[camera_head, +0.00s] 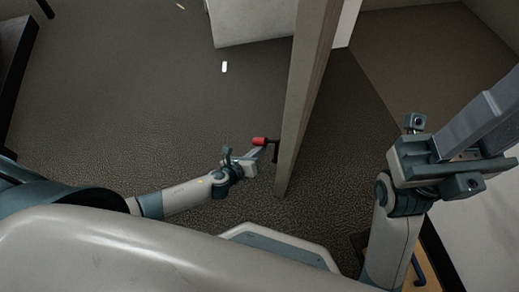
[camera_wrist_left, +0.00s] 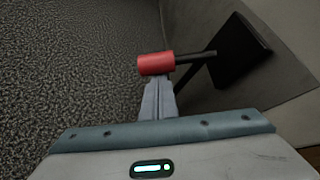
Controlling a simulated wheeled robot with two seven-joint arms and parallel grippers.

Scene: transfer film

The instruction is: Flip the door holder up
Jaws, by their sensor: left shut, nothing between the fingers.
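The door holder is a black bracket with a dark arm and a red cylindrical tip (camera_head: 261,141), low on the face of the door (camera_head: 303,95). In the left wrist view its red tip (camera_wrist_left: 155,63) stands out to the left of the black plate (camera_wrist_left: 241,52). My left gripper (camera_head: 255,152) is shut and empty, with its fingertips at the underside of the red tip; in the left wrist view the closed fingers (camera_wrist_left: 157,84) meet or nearly meet it. My right gripper (camera_head: 490,119) is raised at the right, its fingers close together; I cannot tell its opening.
The door stands edge-on in the middle. A white block-like piece (camera_head: 250,20) is behind it at the top. A pale wall is at the right.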

